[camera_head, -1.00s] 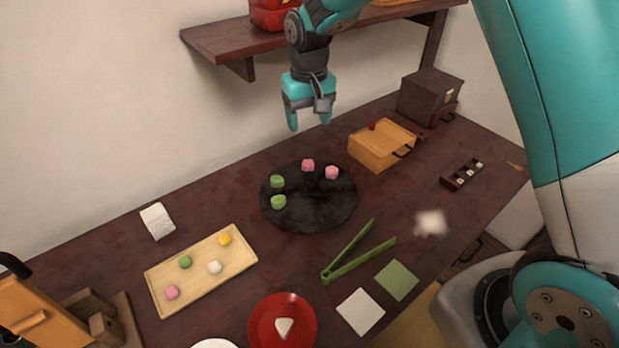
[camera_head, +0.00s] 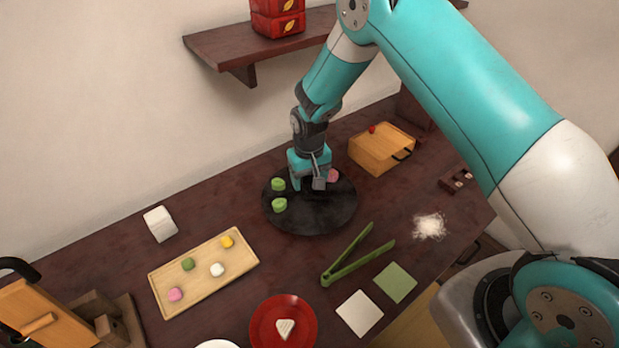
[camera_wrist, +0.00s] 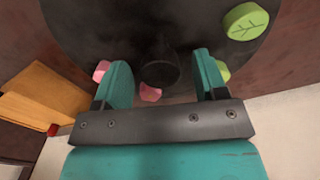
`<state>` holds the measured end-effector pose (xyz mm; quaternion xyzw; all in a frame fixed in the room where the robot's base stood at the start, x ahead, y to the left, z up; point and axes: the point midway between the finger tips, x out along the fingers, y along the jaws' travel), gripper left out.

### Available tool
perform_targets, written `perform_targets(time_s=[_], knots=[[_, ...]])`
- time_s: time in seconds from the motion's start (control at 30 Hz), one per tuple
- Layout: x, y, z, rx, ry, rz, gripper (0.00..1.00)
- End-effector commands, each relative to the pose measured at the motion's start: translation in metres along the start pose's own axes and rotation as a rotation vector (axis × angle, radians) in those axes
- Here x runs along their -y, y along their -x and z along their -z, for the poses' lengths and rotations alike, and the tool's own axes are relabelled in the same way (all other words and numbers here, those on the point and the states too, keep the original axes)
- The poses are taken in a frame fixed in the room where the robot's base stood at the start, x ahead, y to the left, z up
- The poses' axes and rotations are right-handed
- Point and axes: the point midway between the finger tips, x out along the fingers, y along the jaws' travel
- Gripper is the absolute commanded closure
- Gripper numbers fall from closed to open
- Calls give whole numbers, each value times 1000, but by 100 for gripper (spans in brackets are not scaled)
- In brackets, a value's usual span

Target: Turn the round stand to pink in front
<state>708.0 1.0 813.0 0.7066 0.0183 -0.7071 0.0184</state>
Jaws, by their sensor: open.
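The round stand (camera_head: 318,216) is a dark disc on the table, and it also fills the top of the wrist view (camera_wrist: 150,30). Two green sweets (camera_head: 278,184) (camera_head: 279,205) sit on its left side. A pink sweet (camera_head: 333,175) sits at its back right. In the wrist view one pink sweet (camera_wrist: 150,92) shows between the fingers and another (camera_wrist: 101,70) beside the left finger. My gripper (camera_head: 310,186) points down, low over the back of the stand, with its fingers apart. In the head view it hides one pink sweet. I cannot tell whether the fingers touch anything.
A wooden box (camera_head: 382,148) stands close behind the stand on the right. Green tongs (camera_head: 357,256) lie in front of it. A wooden tray (camera_head: 205,272) with several sweets is at the left, and a red plate (camera_head: 283,325) is in front. A shelf (camera_head: 225,50) hangs above.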

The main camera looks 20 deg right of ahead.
Motion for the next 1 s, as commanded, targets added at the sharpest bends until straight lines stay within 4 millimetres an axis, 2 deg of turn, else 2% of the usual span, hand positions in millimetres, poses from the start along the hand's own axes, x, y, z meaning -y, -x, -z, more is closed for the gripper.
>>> perform_targets(time_s=[0.37, 0.67, 0.87, 1.0], knots=[[0, -7, 0, -1, 0, 0, 35], [0, -6, 0, -1, 0, 0, 100], [-2, -6, 0, 0, -10, 0, 100], [-11, -6, -1, 0, -42, 0, 100]])
